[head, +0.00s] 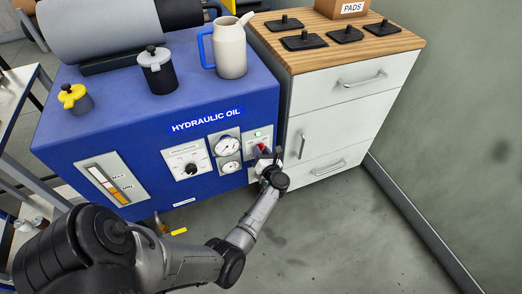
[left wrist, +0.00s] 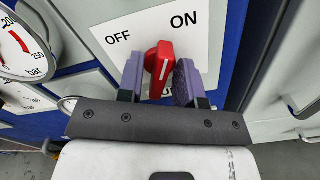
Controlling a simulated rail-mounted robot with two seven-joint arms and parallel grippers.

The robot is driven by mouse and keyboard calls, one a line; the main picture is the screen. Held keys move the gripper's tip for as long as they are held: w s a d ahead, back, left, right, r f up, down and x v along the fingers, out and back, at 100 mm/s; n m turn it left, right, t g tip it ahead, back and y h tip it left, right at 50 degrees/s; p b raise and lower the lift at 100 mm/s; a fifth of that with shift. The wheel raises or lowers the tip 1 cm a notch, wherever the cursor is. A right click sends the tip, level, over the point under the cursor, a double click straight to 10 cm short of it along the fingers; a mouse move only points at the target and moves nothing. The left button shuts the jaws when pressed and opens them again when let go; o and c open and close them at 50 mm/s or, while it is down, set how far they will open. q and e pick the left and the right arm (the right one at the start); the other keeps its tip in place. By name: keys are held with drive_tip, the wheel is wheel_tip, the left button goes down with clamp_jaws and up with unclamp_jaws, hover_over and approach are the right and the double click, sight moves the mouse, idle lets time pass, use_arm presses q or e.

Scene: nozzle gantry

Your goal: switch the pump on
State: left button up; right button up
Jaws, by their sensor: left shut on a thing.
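The blue hydraulic oil pump unit (head: 130,150) stands at the left in the head view. Its red rotary switch (head: 261,148) is at the right end of the front panel. In the left wrist view the red switch knob (left wrist: 158,66) sits on a white plate (left wrist: 140,28) marked OFF at the left and ON at the right. The knob's white line leans towards the ON side; whether it is fully there I cannot tell. My left gripper (head: 268,160) is shut on the knob, one purple finger on each side (left wrist: 160,82). My right gripper is out of view.
Pressure gauges (head: 228,146) and a dial (head: 188,163) are left of the switch. A white drawer cabinet (head: 345,120) stands close on the right. A beige jug (head: 230,50) and a lidded pot (head: 157,72) stand on top. The floor in front is clear.

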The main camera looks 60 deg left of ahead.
use_arm(q)
drive_tip(key=shift+m, duration=0.4)
idle(0.3)
drive_tip(key=o, duration=0.6)
drive_tip(key=shift+s+d+p, duration=0.3)
drive_tip(key=shift+d+p, duration=0.2)
drive_tip(key=shift+d, duration=1.5)
drive_tip(key=shift+s+d+p, duration=0.3)
drive_tip(key=shift+d+p, duration=0.15)
drive_tip(key=shift+d, duration=1.5)
drive_tip(key=shift+s+d+p, duration=0.3)
drive_tip(key=shift+d+p, duration=0.2)
drive_tip(key=shift+d, duration=1.5)
